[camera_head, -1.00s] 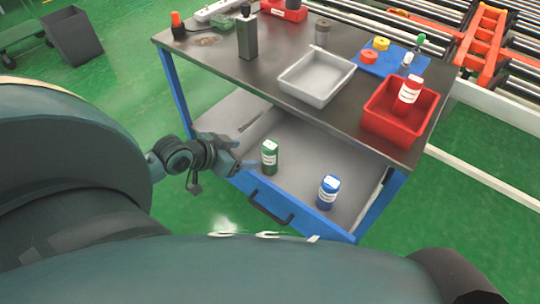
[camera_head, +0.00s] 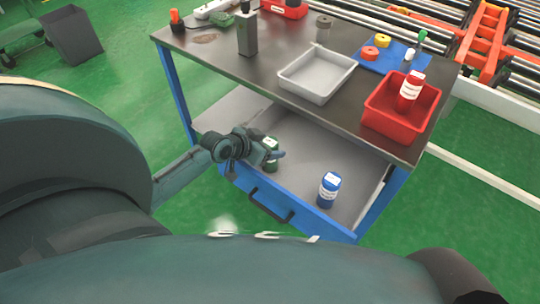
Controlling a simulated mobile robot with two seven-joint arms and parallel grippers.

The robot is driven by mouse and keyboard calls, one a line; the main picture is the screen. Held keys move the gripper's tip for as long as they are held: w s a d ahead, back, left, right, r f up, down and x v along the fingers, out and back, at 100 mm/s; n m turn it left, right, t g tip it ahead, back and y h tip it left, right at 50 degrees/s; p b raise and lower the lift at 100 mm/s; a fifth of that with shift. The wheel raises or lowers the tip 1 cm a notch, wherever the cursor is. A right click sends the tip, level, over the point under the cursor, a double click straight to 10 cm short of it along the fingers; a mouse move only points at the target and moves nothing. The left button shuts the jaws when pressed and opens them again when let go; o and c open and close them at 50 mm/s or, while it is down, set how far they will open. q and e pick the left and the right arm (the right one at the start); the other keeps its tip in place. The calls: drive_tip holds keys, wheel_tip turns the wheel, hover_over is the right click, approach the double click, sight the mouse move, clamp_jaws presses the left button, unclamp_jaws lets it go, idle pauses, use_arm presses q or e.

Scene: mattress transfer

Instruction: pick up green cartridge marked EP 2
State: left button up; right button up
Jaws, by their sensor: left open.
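The green cartridge (camera_head: 272,165) stands upright in the open drawer (camera_head: 307,170) under the worktable. It is partly hidden behind my left gripper (camera_head: 278,156). My left gripper is open, with its fingers at the upper part of the cartridge; I cannot tell whether they touch it. The marking on the cartridge cannot be read. A blue cartridge (camera_head: 328,190) with a white label stands to the right in the same drawer. My right gripper is not in view.
The worktable (camera_head: 273,50) overhangs the back of the drawer. The drawer is clear between the green and blue cartridges.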

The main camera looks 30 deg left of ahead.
use_arm(q)
drive_tip(key=shift+w+d+f, duration=0.15)
drive_tip(key=shift+w+f, duration=0.15)
drive_tip(key=shift+w, duration=0.1)
drive_tip(key=c, duration=1.2)
